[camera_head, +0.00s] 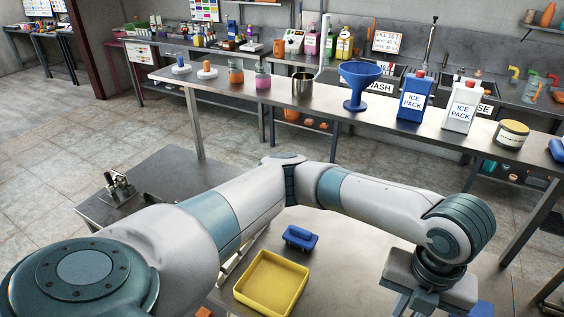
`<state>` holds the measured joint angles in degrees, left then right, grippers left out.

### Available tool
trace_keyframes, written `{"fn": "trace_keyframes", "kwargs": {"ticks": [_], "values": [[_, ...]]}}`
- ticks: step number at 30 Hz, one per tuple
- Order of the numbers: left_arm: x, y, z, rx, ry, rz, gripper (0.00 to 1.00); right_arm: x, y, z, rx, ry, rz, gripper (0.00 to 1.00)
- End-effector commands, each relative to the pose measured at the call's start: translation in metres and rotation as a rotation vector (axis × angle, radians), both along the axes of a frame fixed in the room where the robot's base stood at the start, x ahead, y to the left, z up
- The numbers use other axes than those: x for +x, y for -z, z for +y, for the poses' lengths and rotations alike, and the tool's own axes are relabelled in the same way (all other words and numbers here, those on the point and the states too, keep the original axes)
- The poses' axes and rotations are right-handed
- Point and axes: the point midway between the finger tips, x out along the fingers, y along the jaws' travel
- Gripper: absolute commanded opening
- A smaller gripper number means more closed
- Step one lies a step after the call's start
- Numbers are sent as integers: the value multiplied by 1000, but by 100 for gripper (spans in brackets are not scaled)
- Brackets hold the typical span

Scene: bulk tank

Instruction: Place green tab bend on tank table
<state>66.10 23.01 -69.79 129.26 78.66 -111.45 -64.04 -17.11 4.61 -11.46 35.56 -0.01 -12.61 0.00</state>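I cannot clearly make out a green tab bend. A small yellow-green curved piece (514,73) stands at the back right by the sinks, too small to identify. A long steel table (333,112) runs across the middle, carrying a blue funnel, ice packs and jars; I cannot tell whether it is the tank table. My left arm reaches across the front from the left. Its gripper (430,292) points down at the lower right, over the near light-topped surface; its fingers are cut off by the frame's bottom edge. My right gripper is not in view.
A yellow tray (271,284) and a blue handled block (300,238) sit on the near surface. A blue funnel (360,83), two ice packs (414,100) and a lidded jar (512,134) stand on the long table. Bare steel shows along its front edge.

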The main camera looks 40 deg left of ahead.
Motion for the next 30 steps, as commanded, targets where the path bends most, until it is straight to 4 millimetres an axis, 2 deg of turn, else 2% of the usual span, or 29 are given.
{"fn": "trace_keyframes", "kwargs": {"ticks": [6, 17, 23, 30], "values": [[0, 0, 0, -1, -2, -1, 0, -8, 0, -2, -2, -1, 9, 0], [6, 3, 5, -1, -7, 0, 0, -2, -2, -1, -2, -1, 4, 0], [24, 18, 24, 1, -11, 2, 0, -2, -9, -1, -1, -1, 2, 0], [55, 44, 56, 2, -11, 2, 0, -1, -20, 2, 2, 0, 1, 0]]}}
